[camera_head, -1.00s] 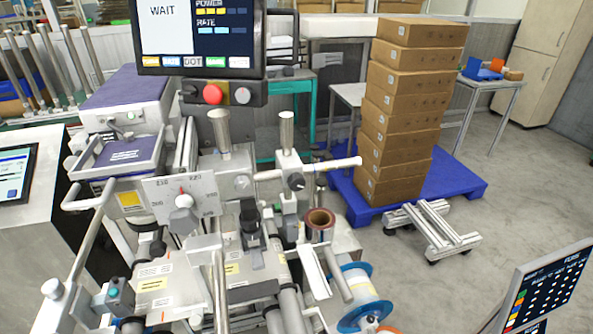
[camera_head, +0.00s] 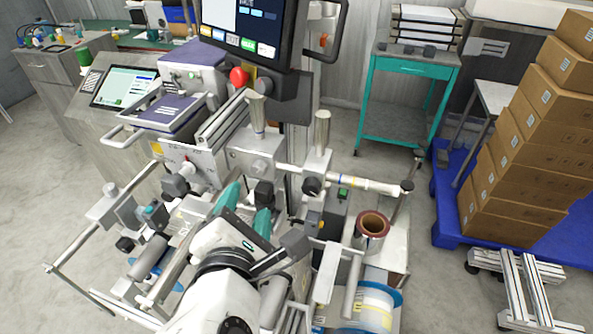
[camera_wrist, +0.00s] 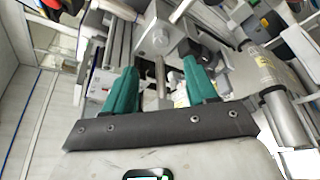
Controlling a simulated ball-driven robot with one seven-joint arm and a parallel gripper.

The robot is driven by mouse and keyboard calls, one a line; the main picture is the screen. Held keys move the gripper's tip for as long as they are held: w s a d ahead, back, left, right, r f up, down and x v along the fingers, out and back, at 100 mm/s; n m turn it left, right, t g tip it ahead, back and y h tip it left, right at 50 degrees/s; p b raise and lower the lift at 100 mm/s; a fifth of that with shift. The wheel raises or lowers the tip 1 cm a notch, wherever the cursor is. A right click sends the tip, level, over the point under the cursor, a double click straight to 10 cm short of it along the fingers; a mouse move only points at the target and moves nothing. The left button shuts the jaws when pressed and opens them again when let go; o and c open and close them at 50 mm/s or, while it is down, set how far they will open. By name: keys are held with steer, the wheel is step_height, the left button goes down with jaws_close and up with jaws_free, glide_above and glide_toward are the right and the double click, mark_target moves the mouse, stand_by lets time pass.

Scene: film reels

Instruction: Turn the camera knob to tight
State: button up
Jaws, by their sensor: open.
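A pale dial plate (camera_head: 203,166) is on the front of the machine in the head view, with a grey knob (camera_head: 175,185) at its lower left. Its markings and pointer are too small to read now. My gripper (camera_head: 248,200) has two teal fingers, spread apart, to the right of the knob and apart from it. In the wrist view my gripper (camera_wrist: 158,62) is open and empty-looking, with a metal block (camera_wrist: 157,38) and a metal rod beyond the gap between the fingers. I cannot tell whether the dial knob shows in the wrist view.
Rollers and bars crowd the machine around my arm. A monitor (camera_head: 250,28) with a red button (camera_head: 239,77) stands above. A brown film roll (camera_head: 373,226) and a blue-rimmed reel (camera_head: 375,300) are at the right. Boxes (camera_head: 535,145) stack on a blue pallet (camera_head: 447,205).

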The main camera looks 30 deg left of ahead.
mark_target(258, 172)
steer(key=p+x, duration=0.1)
steer(key=x, duration=0.9)
steer(key=shift+w+f, duration=0.1)
steer(key=shift+w, duration=0.2)
steer(key=c, duration=1.1)
